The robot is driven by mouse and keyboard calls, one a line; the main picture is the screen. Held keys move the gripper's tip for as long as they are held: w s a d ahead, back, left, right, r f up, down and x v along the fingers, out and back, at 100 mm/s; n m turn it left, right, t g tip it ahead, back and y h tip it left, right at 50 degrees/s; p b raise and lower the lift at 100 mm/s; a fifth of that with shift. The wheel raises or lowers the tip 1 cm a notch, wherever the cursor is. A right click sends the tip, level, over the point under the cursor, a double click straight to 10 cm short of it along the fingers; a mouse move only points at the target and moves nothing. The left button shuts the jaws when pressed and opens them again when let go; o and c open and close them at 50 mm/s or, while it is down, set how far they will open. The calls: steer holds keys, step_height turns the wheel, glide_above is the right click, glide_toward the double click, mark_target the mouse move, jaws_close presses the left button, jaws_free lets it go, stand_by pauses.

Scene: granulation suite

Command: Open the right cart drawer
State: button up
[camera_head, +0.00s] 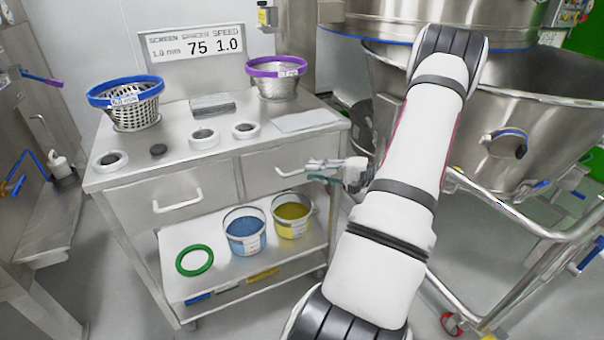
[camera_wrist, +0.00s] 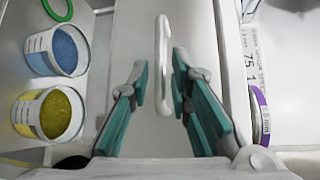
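The right cart drawer (camera_head: 258,178) is shut in the front of the steel cart, under the top's right half. Its white bar handle (camera_head: 290,172) shows just left of my gripper (camera_head: 318,168) in the head view. In the wrist view the handle (camera_wrist: 162,60) stands ahead, its near end between the teal fingertips of my gripper (camera_wrist: 164,82). The fingers are apart, one on each side of the handle, with gaps visible. Nothing is held. The left drawer (camera_head: 165,202) is also shut.
The cart top (camera_head: 180,172) holds two mesh baskets, white rings and a sign. Blue (camera_head: 244,232) and yellow (camera_head: 291,217) tubs and a green ring (camera_head: 194,260) are on the lower shelf. A large steel vessel (camera_head: 500,125) on a wheeled frame stands close at right.

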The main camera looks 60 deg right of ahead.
mark_target(302, 171)
steer(key=shift+x, duration=2.15)
jaws_close()
